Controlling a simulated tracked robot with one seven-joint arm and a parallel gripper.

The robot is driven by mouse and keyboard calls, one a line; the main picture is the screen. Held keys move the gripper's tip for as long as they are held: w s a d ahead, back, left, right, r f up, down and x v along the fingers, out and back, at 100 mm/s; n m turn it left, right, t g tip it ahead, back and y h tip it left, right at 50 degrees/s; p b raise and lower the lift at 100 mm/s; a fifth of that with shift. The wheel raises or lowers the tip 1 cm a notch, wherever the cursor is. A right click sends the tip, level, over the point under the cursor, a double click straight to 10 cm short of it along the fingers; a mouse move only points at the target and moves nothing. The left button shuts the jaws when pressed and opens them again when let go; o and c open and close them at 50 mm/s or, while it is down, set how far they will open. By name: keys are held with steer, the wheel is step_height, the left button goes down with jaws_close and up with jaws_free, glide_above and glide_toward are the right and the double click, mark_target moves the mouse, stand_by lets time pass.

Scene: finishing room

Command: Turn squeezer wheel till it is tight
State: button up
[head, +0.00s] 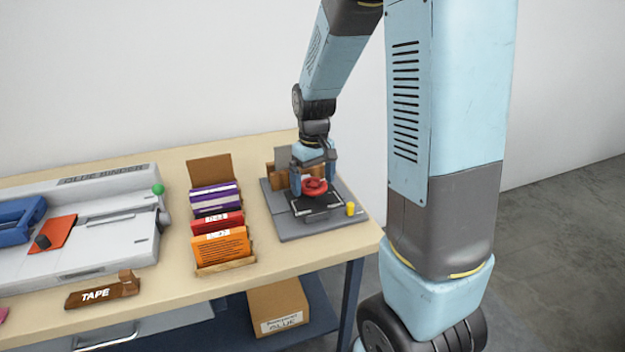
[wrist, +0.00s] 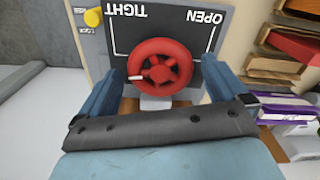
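The squeezer (head: 312,226) is a grey press on the right end of the table. Its red wheel (head: 315,187) sits on top, below my gripper (head: 313,185). In the wrist view the red wheel (wrist: 160,67) has spokes and a white mark on its rim at the lower left. A dark plate (wrist: 205,72) behind it reads TIGHT on the left and OPEN on the right, upside down. My gripper's two blue fingers (wrist: 160,82) stand apart on either side of the wheel's near part. I cannot tell whether they touch the rim.
A yellow knob (wrist: 93,17) marked LOCK sits at the squeezer's corner. Left of the squeezer, a wooden rack (head: 225,266) holds purple, red and orange packets. A grey binder machine (head: 90,240) and a TAPE block (head: 102,292) lie further left. The table's right edge is close.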

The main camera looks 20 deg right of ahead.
mark_target(314, 183)
steer(key=shift+r, duration=0.1)
step_height(314, 183, up, 14)
steer(key=shift+f, duration=0.25)
stand_by(0.5)
